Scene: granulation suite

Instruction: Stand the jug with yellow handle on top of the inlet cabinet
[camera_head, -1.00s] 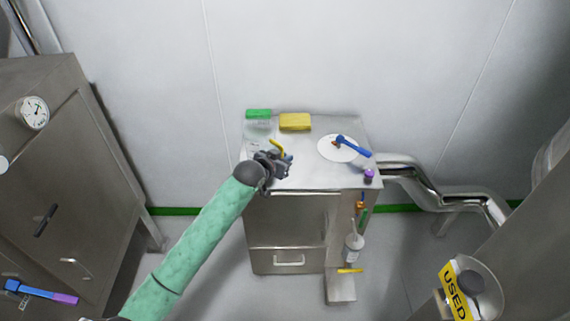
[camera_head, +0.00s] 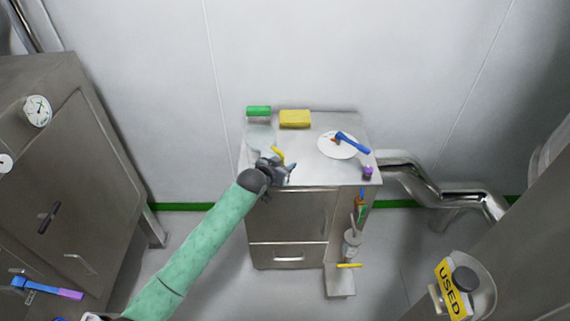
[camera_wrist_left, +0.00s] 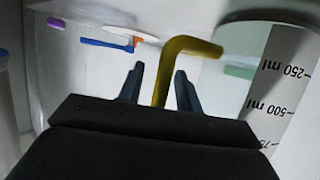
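The clear jug (camera_head: 261,137) with the yellow handle (camera_head: 278,154) is at the left part of the steel cabinet's top (camera_head: 312,170); whether its base touches the top is hard to tell. I take this cabinet, beside the duct, as the inlet cabinet, though no label shows. My left gripper (camera_head: 284,172) is at the handle, on the jug's near side. In the left wrist view the fingers (camera_wrist_left: 160,88) stand either side of the yellow handle (camera_wrist_left: 178,62), with gaps visible. The jug's wall (camera_wrist_left: 285,85) with ml marks is at the right. My right gripper is out of view.
On the cabinet top are a green block (camera_head: 258,111), a yellow sponge-like block (camera_head: 295,119), a white disc (camera_head: 337,146) with a blue-handled tool, and a purple item (camera_head: 367,172). A gauged cabinet (camera_head: 85,150) stands left.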

